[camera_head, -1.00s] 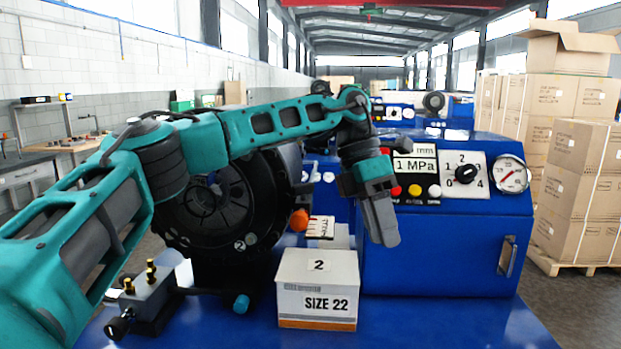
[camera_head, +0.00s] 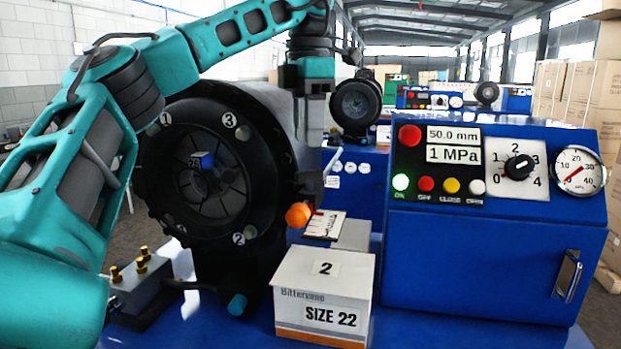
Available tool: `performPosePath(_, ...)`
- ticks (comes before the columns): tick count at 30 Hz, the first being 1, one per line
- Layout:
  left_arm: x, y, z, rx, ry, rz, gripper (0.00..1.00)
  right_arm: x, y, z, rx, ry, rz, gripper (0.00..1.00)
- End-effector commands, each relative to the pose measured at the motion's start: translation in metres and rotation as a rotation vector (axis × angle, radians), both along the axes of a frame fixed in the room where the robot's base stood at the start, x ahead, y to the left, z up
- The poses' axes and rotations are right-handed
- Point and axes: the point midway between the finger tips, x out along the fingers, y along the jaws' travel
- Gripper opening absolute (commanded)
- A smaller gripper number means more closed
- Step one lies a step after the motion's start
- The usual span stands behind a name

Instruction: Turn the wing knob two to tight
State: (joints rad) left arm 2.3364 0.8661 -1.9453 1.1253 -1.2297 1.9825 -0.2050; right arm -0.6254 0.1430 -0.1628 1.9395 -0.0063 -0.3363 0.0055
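The black round crimper head (camera_head: 270,150) stands left of centre, with labels 1, 2 and 3 on its face. A small silver round piece (camera_head: 250,231) sits beside the label 2 at its lower right; I cannot tell whether it is a wing knob. My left gripper (camera_head: 311,140) points down beside the head's upper right edge, above and right of label 2, apart from it. Its fingers are seen nearly edge-on, so their opening is unclear. I see nothing held. My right gripper is not in view.
The blue control cabinet (camera_head: 470,255) stands right, with a black dial (camera_head: 518,167), gauge (camera_head: 578,171) and lit green lamp (camera_head: 401,182). A white SIZE 22 box (camera_head: 322,290) stands in front. An orange knob (camera_head: 298,215) sticks out right of the head. My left arm crosses the left side.

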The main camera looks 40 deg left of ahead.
Motion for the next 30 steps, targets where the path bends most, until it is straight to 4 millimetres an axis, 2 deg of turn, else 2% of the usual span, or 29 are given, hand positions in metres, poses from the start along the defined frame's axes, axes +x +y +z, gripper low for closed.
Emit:
performPosePath(3, -0.001, 0.000, -0.025, 0.001, 0.000, -0.002, 0.38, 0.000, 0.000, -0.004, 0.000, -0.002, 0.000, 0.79)
performPosePath(9, 0.000, 0.000, -0.053, 0.000, 0.000, -0.002, 0.38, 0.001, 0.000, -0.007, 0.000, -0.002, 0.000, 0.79)
performPosePath(15, 0.000, 0.000, -0.063, -0.001, -0.002, -0.001, 0.38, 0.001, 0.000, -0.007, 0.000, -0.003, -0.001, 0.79)
performPosePath(22, 0.000, 0.000, -0.064, -0.001, -0.002, -0.001, 0.38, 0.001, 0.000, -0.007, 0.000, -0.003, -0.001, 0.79)
performPosePath(23, 0.000, 0.000, -0.064, -0.001, -0.002, -0.001, 0.37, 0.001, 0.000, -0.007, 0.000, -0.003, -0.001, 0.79)
performPosePath(30, 0.000, 0.000, -0.064, -0.001, -0.002, -0.001, 0.14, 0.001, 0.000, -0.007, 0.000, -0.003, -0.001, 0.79)
